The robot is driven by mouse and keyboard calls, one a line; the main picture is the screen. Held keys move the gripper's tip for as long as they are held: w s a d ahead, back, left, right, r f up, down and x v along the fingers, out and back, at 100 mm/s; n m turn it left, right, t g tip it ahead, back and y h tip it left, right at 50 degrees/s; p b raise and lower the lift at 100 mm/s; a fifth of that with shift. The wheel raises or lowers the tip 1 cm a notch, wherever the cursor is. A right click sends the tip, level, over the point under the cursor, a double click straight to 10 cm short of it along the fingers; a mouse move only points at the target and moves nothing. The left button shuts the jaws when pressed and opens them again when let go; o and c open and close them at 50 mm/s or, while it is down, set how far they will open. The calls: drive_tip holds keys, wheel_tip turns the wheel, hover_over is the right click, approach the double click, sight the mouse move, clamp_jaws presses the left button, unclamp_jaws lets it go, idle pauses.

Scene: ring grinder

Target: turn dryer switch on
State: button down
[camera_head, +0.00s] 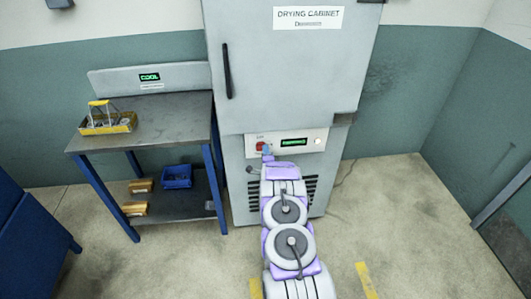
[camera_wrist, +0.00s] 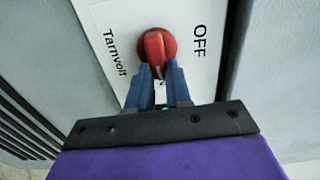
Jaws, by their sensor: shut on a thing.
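The drying cabinet (camera_head: 290,60) stands at the back in the head view, with a control panel (camera_head: 298,144) under its door. A red rotary switch (camera_head: 261,146) is at the panel's left end. In the wrist view the red switch (camera_wrist: 155,48) sits on a white plate, with "OFF" printed to its right and "Tarnvolt" to its left. My gripper (camera_wrist: 158,78) has its blue fingers shut on the lower end of the red handle. In the head view my gripper (camera_head: 266,153) is at the panel, mostly hidden by my arm.
A green display (camera_head: 294,142) and a white round button (camera_head: 318,141) are to the right of the switch. A steel table (camera_head: 165,120) with a yellow tray (camera_head: 108,123) stands left of the cabinet. The floor on the right is clear.

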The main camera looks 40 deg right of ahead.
idle(0.6)
drive_tip(key=c, duration=1)
unclamp_jaws()
drive_tip(key=shift+d+f+m, duration=0.15)
drive_tip(key=shift+m, duration=0.15)
drive_tip(key=shift+c, duration=0.2)
drive_tip(key=p+v, duration=0.4)
drive_tip(key=v, duration=1.3)
drive_tip(key=shift+s, duration=0.15)
